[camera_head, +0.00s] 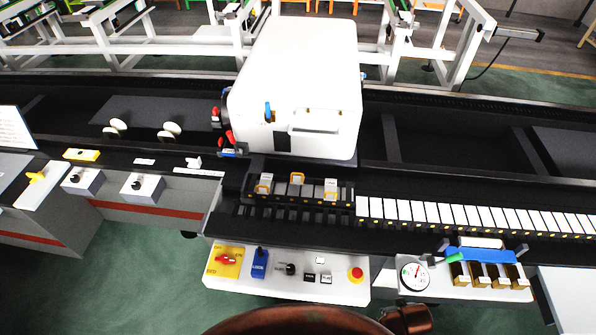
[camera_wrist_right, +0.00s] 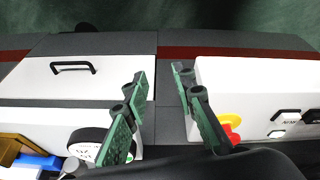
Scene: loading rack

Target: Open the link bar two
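Several small grey latch pieces with yellow handles stand in a row on a black slotted rack (camera_head: 292,217) in the head view: a left piece (camera_head: 264,186), a middle piece (camera_head: 297,182) and a right piece (camera_head: 330,188). I cannot tell which part is link bar two. A blue bar (camera_head: 482,255) with a green end lies across several brass blocks (camera_head: 497,275) at the right. My right gripper (camera_wrist_right: 161,76) is open and empty in the right wrist view, above the gap between two white panels. My left gripper is in no view.
A white box housing (camera_head: 297,70) stands behind the latch pieces. A control panel (camera_head: 330,292) with a red emergency button (camera_head: 355,274) is in front. A round gauge (camera_head: 414,277) sits right of it. White slats (camera_head: 470,216) run along the right. A drawer handle (camera_wrist_right: 72,67) shows in the wrist view.

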